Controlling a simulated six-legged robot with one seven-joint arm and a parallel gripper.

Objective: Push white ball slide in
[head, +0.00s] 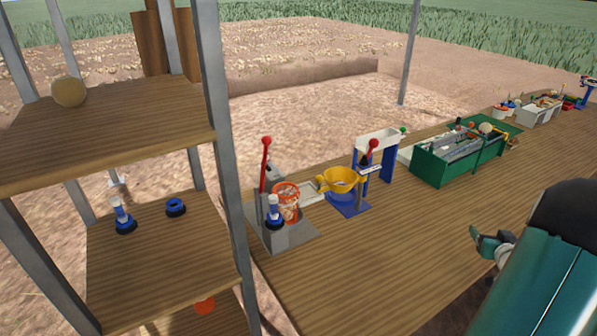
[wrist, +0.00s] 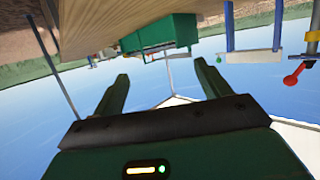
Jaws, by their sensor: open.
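A white trough (head: 378,139) stands on a blue frame (head: 361,168) on the long wooden table in the head view. A small white chute (head: 311,191) lies between an orange basket (head: 286,196) and a yellow bowl (head: 341,179); I cannot tell which is the ball slide. A pale ball (head: 486,128) sits at the green box. My gripper (head: 490,243) is partly in view near the table's right edge, apart from these. In the upside-down wrist view my gripper (wrist: 163,88) is open and empty. The white trough (wrist: 255,57) shows there at upper right.
A red-knobbed lever (head: 265,165) rises by the basket, and a second one (head: 372,148) by the blue frame. The green box (head: 459,155) stands farther along. A shelf (head: 110,130) on the left bears a tan ball (head: 69,91). The table's front is clear.

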